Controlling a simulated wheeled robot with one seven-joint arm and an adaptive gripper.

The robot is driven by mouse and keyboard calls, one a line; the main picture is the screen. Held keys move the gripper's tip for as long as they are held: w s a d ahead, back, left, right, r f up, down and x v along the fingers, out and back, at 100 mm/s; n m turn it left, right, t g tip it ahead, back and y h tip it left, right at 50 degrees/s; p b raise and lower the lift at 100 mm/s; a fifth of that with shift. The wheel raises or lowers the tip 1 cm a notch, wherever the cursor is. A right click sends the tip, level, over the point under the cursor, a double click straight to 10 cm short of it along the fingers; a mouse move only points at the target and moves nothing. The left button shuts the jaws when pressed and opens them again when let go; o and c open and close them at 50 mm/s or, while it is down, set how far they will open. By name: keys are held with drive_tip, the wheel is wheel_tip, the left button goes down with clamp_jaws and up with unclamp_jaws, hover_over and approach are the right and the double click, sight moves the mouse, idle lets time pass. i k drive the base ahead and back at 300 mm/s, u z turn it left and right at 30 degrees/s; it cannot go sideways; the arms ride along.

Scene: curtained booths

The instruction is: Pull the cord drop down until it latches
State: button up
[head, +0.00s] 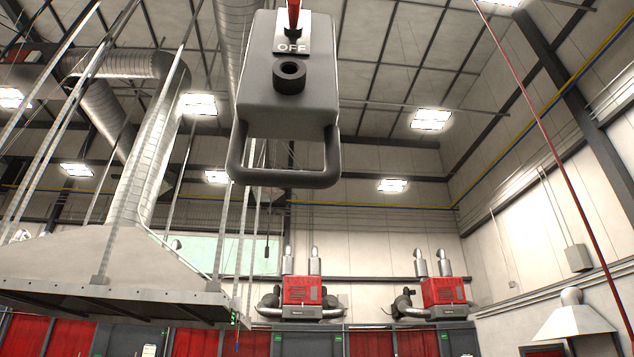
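The cord drop (258,95), a dark grey box, hangs large and close in the upper middle of the head view. A round black socket (290,77) sits under the plate. A grey loop handle (285,180) forms the bottom of the box, with nothing holding it. My gripper is not in view.
A metal extraction hood (110,262) with ducting hangs at left. Two red machines (303,291) (443,292) stand at the back above red and grey panels. A thin red line (545,135) slants down at right. The air just below the handle looks clear.

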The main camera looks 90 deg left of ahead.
sight(288, 89)
drive_tip(key=u, duration=1.3)
drive_tip(key=k, duration=0.85)
drive_tip(key=u, duration=0.75)
